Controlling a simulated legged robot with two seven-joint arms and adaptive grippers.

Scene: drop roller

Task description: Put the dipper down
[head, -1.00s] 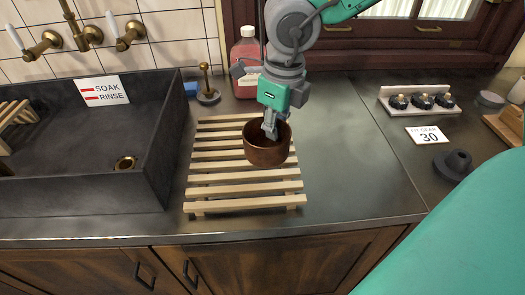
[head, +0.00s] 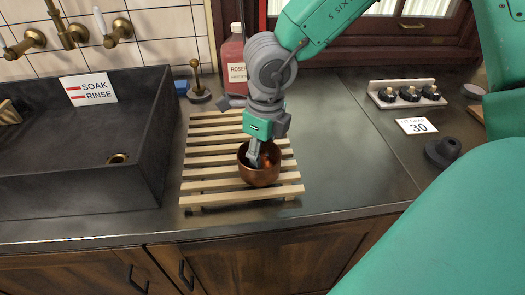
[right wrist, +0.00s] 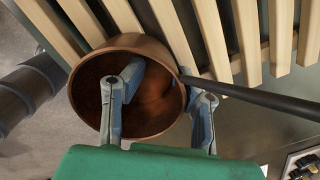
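The dipper (head: 262,178) is a round copper cup with a long thin dark handle. Its cup sits on the wooden slatted rack (head: 245,196), with its mouth facing up. My right gripper (head: 255,158) reaches down into the cup. In the right wrist view, one finger of my right gripper (right wrist: 158,78) is inside the cup (right wrist: 150,125) and the other is outside its wall, beside the handle (right wrist: 255,95). The fingers are spread, with a gap between the inner fingertip and the wall. My left gripper is not in view.
A dark sink (head: 150,150) with a SOAK/RINSE card (head: 88,90) lies left of the rack. A pink bottle (head: 235,60) and a brass-knobbed stand (head: 199,90) are behind. Black knobs (head: 410,95), a "30" card (head: 417,126) and a dark round piece (head: 443,152) stand right. The counter between is clear.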

